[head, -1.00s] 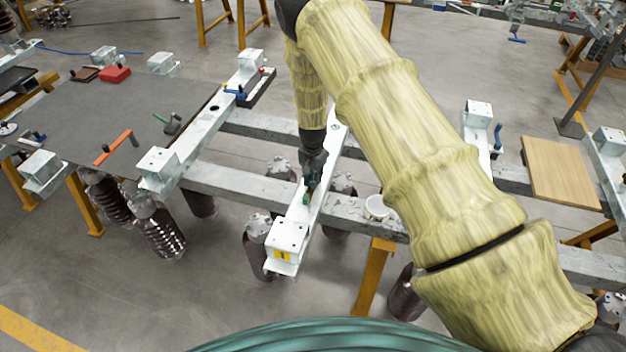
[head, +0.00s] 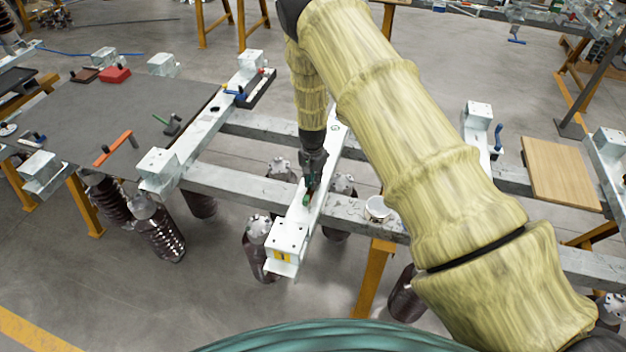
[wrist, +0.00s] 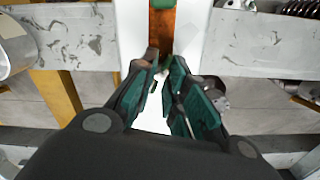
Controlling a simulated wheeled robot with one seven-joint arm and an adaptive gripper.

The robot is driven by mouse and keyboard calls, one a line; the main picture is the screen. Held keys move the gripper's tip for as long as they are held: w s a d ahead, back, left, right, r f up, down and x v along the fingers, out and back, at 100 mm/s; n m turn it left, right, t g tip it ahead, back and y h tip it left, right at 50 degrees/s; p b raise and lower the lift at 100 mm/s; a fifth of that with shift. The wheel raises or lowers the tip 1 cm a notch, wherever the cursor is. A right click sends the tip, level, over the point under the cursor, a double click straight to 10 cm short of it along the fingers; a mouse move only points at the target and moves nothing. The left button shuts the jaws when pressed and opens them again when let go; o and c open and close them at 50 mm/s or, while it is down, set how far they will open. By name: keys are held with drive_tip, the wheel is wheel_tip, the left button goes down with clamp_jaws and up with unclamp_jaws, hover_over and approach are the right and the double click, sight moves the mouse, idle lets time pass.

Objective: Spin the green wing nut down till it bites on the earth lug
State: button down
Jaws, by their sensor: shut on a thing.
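My gripper (head: 309,188) points down over the white steel beam with the yellow number plate (head: 283,255). A small bright green piece, the wing nut (head: 306,199), shows at its fingertips on the beam. In the wrist view my gripper (wrist: 160,72) has its dark green finger pads closed in around the nut, which they mostly hide. A copper-coloured strip (wrist: 162,28) runs along the white beam up to the fingertips. The earth lug cannot be told apart from this strip, and whether the nut touches it is hidden.
A white cup (head: 377,208) stands on the grey cross rail right of the beam. Ribbed brown insulators (head: 257,245) hang below. A grey table (head: 95,115) with tools is at the left, a wooden board (head: 560,172) at the right.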

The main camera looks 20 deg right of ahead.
idle(0.3)
drive_tip(key=c, duration=1.4)
unclamp_jaws()
drive_tip(key=shift+o, duration=0.2)
drive_tip(key=shift+r, duration=0.1)
wheel_tip(320, 180, up, 12)
